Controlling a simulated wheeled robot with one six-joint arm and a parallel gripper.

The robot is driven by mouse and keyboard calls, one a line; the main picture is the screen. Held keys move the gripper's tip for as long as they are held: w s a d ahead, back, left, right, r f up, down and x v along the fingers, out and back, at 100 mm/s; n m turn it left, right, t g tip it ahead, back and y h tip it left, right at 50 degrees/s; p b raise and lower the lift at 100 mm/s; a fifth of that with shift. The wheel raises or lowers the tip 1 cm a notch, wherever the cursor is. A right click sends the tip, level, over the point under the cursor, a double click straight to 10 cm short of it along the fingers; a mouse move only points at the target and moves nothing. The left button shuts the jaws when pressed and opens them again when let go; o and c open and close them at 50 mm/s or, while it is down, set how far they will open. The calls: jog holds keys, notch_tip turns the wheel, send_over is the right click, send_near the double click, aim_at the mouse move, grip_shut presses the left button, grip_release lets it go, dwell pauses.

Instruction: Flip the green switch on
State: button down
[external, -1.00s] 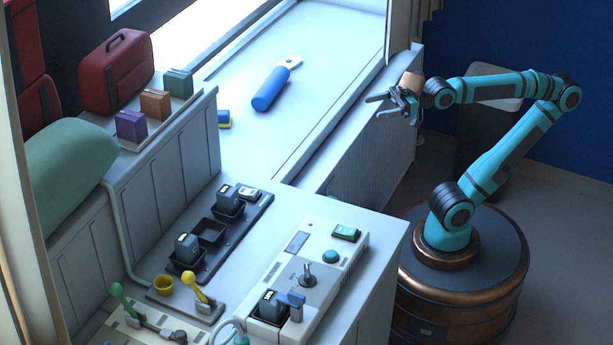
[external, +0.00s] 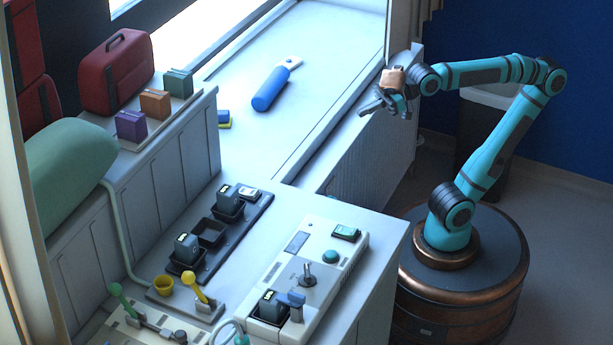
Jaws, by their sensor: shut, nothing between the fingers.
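The green switch (external: 346,232) is a small green rocker at the far right end of the pale control panel (external: 328,253) on the counter. Which way it is tipped is too small to tell. My gripper (external: 366,109) is shut and empty. It hangs in the air above and beyond the panel, near the edge of the long ledge, well apart from the switch.
A black charger rack (external: 262,206) stands to the left. A blue cylinder (external: 270,89) lies on the ledge.

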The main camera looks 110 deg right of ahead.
jog(key=w+a+r+n+g+y, duration=0.25)
jog(key=w+a+g, duration=0.55)
jog(key=w+a, duration=0.4)
jog(key=n+g+h, duration=0.3)
jog(key=n+g, duration=0.2)
jog(key=g, duration=0.3)
send_over(353, 230)
jog(key=w+d, duration=0.2)
jog(key=shift+a+f+y, duration=0.25)
jog(key=shift+f, duration=0.85)
jog(key=f, duration=0.4)
jog(key=s+a+f, duration=0.1)
jog(key=f, duration=0.8)
jog(key=shift+s+a+f, duration=0.25)
jog(key=shift+s+f, duration=0.1)
jog(key=shift+f, duration=0.05)
jog(key=shift+s+a+f+t, duration=0.1)
jog(key=shift+f+t, duration=0.15)
jog(key=shift+t, duration=0.05)
